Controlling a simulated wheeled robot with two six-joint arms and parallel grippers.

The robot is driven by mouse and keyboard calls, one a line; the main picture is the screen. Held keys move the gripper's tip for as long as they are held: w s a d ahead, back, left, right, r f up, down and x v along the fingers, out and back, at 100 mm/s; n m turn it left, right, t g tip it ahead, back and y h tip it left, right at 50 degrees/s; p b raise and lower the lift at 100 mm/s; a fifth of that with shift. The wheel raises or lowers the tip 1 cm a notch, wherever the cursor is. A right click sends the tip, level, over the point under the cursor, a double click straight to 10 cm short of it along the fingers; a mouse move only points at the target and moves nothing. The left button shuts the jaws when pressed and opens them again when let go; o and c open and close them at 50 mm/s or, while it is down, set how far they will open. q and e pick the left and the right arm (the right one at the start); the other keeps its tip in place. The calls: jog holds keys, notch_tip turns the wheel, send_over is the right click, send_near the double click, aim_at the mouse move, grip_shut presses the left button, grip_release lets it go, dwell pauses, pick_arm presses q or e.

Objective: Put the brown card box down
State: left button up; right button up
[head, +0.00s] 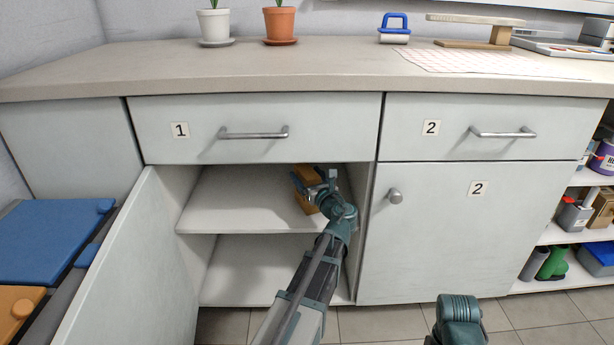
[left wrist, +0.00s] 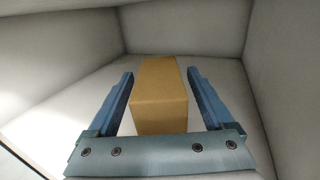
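The brown card box (head: 303,184) is inside the open cabinet under drawer 1, on the upper shelf (head: 240,205) toward its right side. In the left wrist view the brown card box (left wrist: 160,95) sits between the two blue fingers, with a gap on each side. My left gripper (head: 319,187) reaches into the cabinet and partly hides the box; it also shows in the left wrist view (left wrist: 160,78), open around the box and not touching its sides. My right gripper is not in view; only a teal part of my right arm shows at the bottom.
The cabinet door (head: 125,270) stands open on the left. The lower shelf (head: 255,270) looks empty, and the upper shelf is clear left of the box. The closed door 2 (head: 450,235) is on the right. Drawer handles (head: 253,133) stick out above the opening.

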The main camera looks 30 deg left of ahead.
pick_arm(q)
jog(key=shift+r, duration=0.15)
jog(key=shift+s+d, duration=0.2)
jog(key=shift+d, duration=0.05)
jog(key=v, duration=1.1)
jog(key=shift+d, duration=0.2)
jog(key=shift+s, duration=0.1)
